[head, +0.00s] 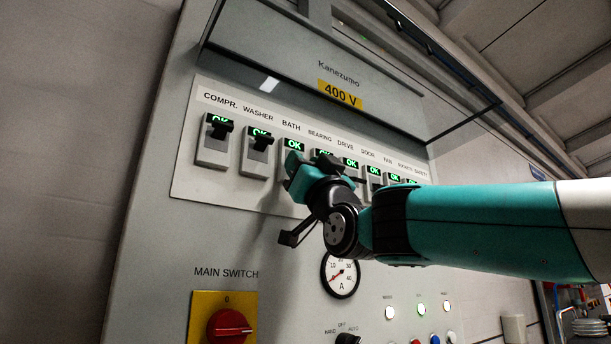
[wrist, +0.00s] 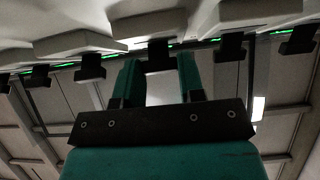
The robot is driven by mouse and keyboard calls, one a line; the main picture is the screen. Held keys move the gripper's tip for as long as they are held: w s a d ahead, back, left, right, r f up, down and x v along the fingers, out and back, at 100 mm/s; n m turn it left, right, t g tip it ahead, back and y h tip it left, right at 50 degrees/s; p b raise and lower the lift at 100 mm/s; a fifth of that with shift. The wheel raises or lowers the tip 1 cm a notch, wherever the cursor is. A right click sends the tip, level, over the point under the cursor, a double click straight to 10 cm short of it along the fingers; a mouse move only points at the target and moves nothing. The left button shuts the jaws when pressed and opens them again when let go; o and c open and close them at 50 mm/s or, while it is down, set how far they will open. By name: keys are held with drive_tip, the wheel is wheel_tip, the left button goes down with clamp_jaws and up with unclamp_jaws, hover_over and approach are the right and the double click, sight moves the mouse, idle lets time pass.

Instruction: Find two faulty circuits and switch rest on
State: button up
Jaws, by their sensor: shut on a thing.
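A row of breaker switches runs across a white strip (head: 186,183) on the grey cabinet. The compressor switch (head: 213,150) and washer switch (head: 255,163) are clear at the left, black levers near the top, each with a lit green OK. The bath switch (head: 293,144) also shows OK; its lower part is hidden by my gripper (head: 294,166). The drive (head: 350,163), door and fan switches further right show OK, partly behind my arm. In the wrist view, the teal fingers (wrist: 160,72) are shut on a black lever (wrist: 158,50), apparently the bath one.
A raised clear cover (head: 400,95) juts out above the row. Below are the red main switch (head: 229,326) on a yellow plate, an ammeter (head: 341,275) with its needle low, several lit lamps (head: 390,312) and a black selector knob (head: 348,339). Other levers (wrist: 90,67) flank my fingers closely.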

idle(0.4)
drive_tip(key=o, duration=0.9)
drive_tip(key=shift+o, duration=0.2)
drive_tip(key=shift+f, duration=0.1)
drive_tip(key=b+v, duration=0.7)
drive_tip(key=v, duration=1)
drive_tip(key=shift+f, duration=0.2)
